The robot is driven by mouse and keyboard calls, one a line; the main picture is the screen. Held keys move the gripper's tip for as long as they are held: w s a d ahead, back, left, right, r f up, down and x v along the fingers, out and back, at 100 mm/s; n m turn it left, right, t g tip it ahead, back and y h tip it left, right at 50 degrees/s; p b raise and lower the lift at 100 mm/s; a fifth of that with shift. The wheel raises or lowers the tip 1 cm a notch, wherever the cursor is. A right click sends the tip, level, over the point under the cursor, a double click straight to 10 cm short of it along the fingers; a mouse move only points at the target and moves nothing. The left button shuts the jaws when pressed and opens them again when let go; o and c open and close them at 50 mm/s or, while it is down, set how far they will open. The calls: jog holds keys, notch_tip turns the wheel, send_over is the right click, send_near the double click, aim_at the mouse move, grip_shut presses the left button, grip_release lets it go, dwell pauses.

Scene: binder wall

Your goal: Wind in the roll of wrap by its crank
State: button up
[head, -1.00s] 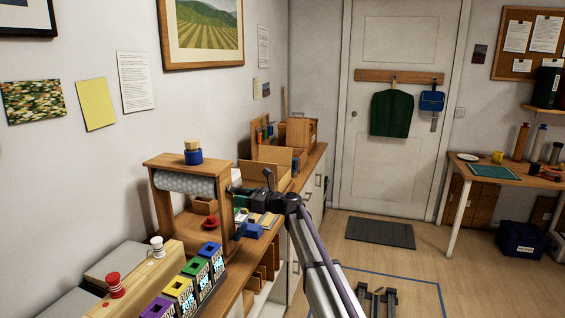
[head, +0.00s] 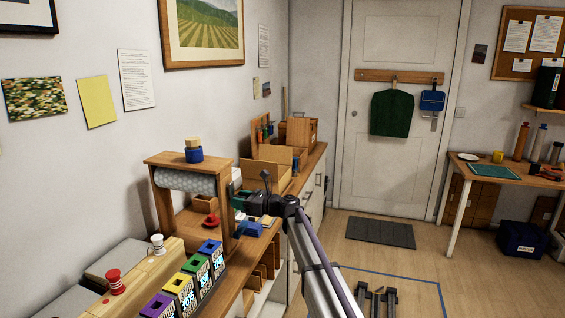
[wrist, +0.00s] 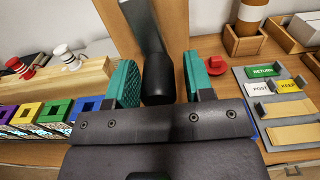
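The roll of wrap (head: 185,181) is a pale patterned cylinder across the top of a wooden stand (head: 165,160) at the left of the head view. In the wrist view, its black crank (wrist: 145,25) comes down along a wooden upright and ends in a dark handle (wrist: 157,82). My gripper (wrist: 162,85) has teal pads on either side of this handle. A narrow gap shows at the right pad, so it looks open around the handle. In the head view my gripper (head: 240,201) is at the stand's right side, and the crank is hard to make out.
A red spool (head: 115,281) and a white spool (head: 157,245) stand on a wooden block, with several coloured boxes (head: 185,290) in front. A small red object (head: 210,220) lies at the stand's base. Grey trays with labels (wrist: 265,75) lie right of my gripper. The floor is mostly clear.

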jog(key=shift+o, duration=1.1)
jog(key=shift+d, duration=0.15)
jog(key=v, duration=0.8)
jog(key=shift+d, duration=0.35)
jog(key=shift+s, duration=0.1)
